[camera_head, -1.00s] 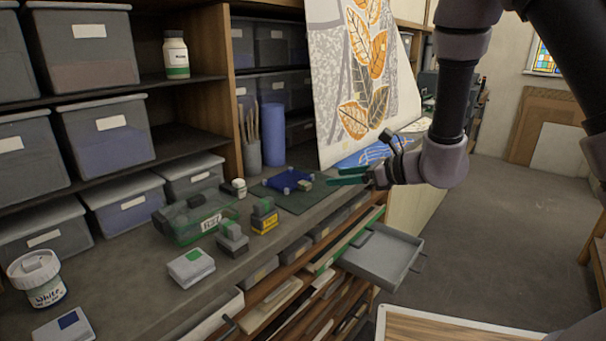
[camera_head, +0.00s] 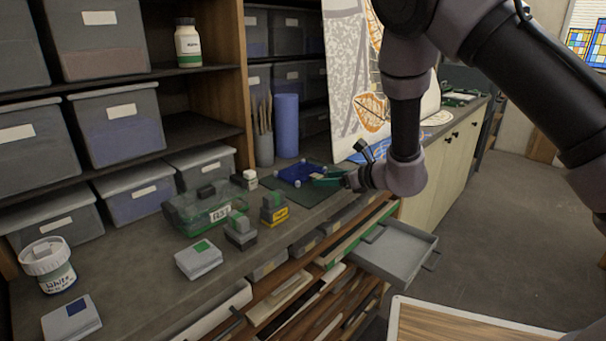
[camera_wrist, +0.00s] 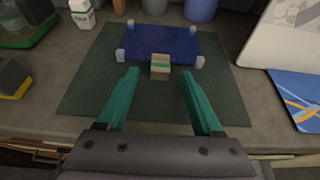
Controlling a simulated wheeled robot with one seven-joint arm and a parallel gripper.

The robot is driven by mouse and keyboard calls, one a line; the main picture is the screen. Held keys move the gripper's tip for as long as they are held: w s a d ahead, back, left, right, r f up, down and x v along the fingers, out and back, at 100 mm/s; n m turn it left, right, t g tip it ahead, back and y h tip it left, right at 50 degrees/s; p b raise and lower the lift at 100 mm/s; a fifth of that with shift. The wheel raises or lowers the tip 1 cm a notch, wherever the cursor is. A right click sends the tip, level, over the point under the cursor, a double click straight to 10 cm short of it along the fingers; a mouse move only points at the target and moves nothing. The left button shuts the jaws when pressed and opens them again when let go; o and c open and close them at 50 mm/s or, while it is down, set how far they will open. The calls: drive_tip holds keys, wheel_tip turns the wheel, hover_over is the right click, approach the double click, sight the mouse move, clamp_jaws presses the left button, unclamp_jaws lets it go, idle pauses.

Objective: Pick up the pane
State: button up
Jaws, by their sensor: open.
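The pane (camera_wrist: 160,40) is a flat, dark blue sheet lying level on a dark green mat (camera_wrist: 85,95), with small pale blocks at its corners. A small tan block with a green stripe (camera_wrist: 160,66) sits at the middle of its near edge. The fingertips are just short of the tan block, one on either side. My gripper also shows in the head view (camera_head: 328,181).
A green clear box (camera_head: 195,210), small stamp-like blocks (camera_head: 240,230) and a white jar (camera_head: 250,179) stand left of the mat. A blue cylinder (camera_head: 286,125) stands behind. A grey tray (camera_head: 395,250) juts out below the counter. A patterned sheet (camera_wrist: 290,35) is at right.

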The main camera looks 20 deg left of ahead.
drive_tip(key=shift+w+a+f, duration=0.2)
drive_tip(key=shift+a+f, duration=0.05)
drive_tip(key=shift+a, duration=0.2)
clamp_jaws()
drive_tip(key=shift+r, duration=0.1)
